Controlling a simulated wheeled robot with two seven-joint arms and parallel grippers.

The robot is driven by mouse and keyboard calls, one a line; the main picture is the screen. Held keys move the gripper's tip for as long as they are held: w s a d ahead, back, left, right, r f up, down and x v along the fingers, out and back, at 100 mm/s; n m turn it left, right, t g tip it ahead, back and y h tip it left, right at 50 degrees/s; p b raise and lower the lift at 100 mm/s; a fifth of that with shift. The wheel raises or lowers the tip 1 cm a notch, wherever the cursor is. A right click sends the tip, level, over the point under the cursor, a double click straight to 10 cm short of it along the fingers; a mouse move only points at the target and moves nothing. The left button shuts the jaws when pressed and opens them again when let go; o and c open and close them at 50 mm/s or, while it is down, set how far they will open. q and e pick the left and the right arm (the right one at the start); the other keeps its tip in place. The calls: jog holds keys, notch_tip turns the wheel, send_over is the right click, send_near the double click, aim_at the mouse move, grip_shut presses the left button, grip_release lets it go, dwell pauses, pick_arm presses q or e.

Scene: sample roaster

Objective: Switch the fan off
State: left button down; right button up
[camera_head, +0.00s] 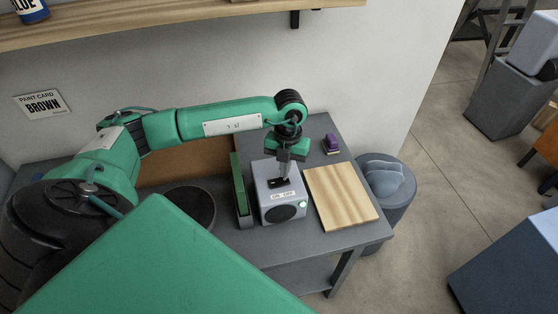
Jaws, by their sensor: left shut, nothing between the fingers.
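The fan unit (264,200) is a light grey box on the grey table, with a round dark grille on its front. A small label on it reads something like "ON OFF", and a small green light shows beside the grille. A dark switch plate sits on its top. My left gripper (283,178) points down from above, shut and empty, with its fingertips at the switch plate. I cannot tell whether they touch the switch, and they hide part of it. My right gripper is not in view.
A pale wooden board (342,196) lies right of the box, and a green upright panel (240,190) stands close on its left. A purple item (331,144) sits behind the board. A grey bin (388,190) stands beyond the table's right edge. A wooden shelf (130,22) hangs above.

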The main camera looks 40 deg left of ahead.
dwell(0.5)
pick_arm(q)
jog(key=shift+f+b, duration=0.8)
jog(key=shift+f, duration=0.15)
dwell(0.4)
jog(key=shift+r, duration=0.1)
jog(key=shift+r+p, duration=1.95)
jog(key=shift+r, duration=1.5)
